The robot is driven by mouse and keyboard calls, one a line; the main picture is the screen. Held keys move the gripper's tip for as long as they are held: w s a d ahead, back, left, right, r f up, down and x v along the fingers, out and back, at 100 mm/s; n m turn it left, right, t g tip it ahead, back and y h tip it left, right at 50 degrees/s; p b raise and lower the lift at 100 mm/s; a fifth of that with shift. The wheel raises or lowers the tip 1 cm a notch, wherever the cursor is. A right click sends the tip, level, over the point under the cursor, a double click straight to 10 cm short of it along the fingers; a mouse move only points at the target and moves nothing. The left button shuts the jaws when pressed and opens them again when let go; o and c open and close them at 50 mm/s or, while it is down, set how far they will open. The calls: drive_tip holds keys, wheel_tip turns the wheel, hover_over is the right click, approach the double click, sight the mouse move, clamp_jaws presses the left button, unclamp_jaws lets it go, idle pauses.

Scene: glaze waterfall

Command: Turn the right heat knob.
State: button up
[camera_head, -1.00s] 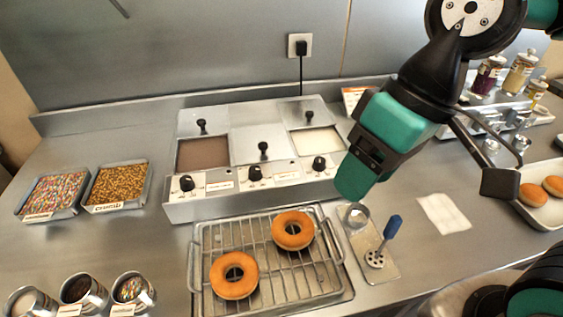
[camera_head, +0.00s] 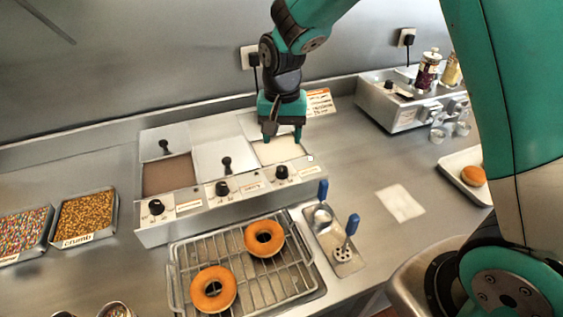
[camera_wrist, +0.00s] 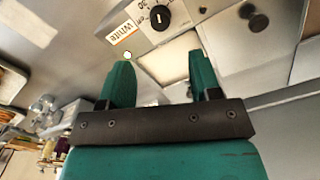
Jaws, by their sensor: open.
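The right heat knob (camera_head: 281,172) is a black knob on the front panel of the steel glaze warmer (camera_head: 150,232), below the well of white glaze (camera_head: 280,150). In the wrist view the knob (camera_wrist: 160,17) sits at the top, beside a label reading "White" and dial markings. My gripper (camera_head: 284,138) is open and points down over the right well, behind the knob and apart from it. In the wrist view my two green fingers (camera_wrist: 158,62) are spread with nothing between them.
The middle knob (camera_head: 222,188) and left knob (camera_head: 156,207) share the panel. A wire rack (camera_head: 183,262) with two donuts stands in front. A tray (camera_head: 352,265) with blue-handled tools lies to its right. A white napkin (camera_head: 400,203) lies on the clear counter.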

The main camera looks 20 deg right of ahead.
sight(282, 168)
wheel_tip(282, 168, down, 10)
drive_tip(key=shift+r+p, duration=0.1)
drive_tip(key=shift+p, duration=0.8)
drive_tip(key=c, duration=0.9)
drive_tip(key=shift+c, duration=0.2)
